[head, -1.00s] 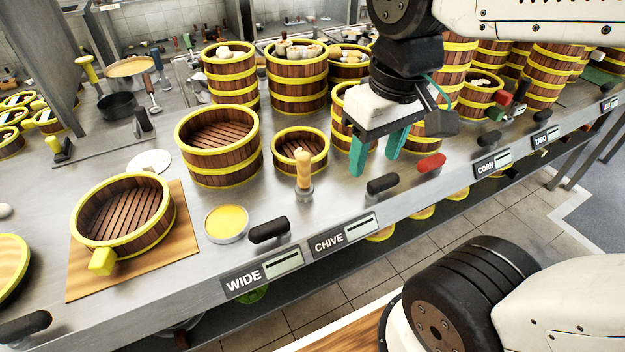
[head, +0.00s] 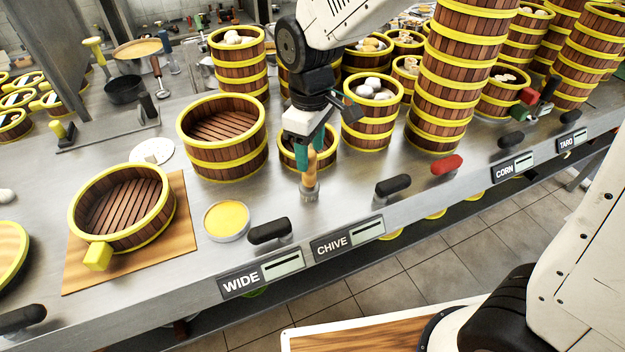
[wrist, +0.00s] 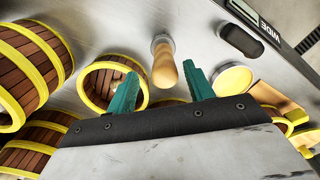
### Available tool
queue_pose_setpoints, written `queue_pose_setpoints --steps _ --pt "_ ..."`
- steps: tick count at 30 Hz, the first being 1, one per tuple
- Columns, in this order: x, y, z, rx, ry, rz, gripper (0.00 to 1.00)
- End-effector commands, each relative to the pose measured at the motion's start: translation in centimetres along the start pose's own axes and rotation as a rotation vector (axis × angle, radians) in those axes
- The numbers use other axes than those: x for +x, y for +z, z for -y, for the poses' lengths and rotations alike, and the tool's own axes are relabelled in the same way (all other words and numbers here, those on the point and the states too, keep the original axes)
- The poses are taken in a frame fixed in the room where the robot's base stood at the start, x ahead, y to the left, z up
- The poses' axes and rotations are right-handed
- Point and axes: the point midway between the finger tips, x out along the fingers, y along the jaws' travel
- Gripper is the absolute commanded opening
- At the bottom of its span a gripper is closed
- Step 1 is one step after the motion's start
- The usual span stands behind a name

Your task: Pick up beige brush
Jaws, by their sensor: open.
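The beige brush (head: 309,184) stands upright on the steel counter, behind the CHIVE label, with its wooden handle up and its grey base down. It also shows in the wrist view (wrist: 164,68), ahead of and between the two teal fingers. My gripper (head: 310,148) is open and empty, with its fingers at the top of the handle in the head view. In the wrist view my gripper (wrist: 163,84) has one finger on each side of the handle's line. I cannot tell whether either finger touches it.
A small steamer basket (head: 290,150) stands close behind the brush, partly hidden by my gripper. A larger basket (head: 222,140) is to its left. A yellow-filled bowl (head: 226,219) and a black handle (head: 269,232) are front left. Tall steamer stacks (head: 445,90) stand right.

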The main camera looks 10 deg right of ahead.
Motion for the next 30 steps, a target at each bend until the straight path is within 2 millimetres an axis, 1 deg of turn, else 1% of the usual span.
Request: queue_pose_setpoints --steps 5,9,12,15,21,23,24,27,30 --pt "2.2 0.0 0.3 -0.001 -0.002 0.003 0.52" --pt "4.4 -0.1 0.6 0.000 -0.001 0.003 0.52" --pt "5.5 0.0 0.6 0.001 -0.001 0.001 0.52" --pt "5.9 0.0 0.6 0.002 0.000 0.001 0.52" --pt "5.9 0.0 0.5 0.003 0.000 0.000 0.52" --pt "5.9 0.0 0.5 0.003 0.000 0.000 0.36" --pt "5.9 0.0 0.5 0.003 0.000 0.000 0.25" --pt "5.9 0.0 0.5 0.003 0.000 0.000 0.00" --pt "5.9 0.0 0.5 0.003 0.000 -0.001 0.00"
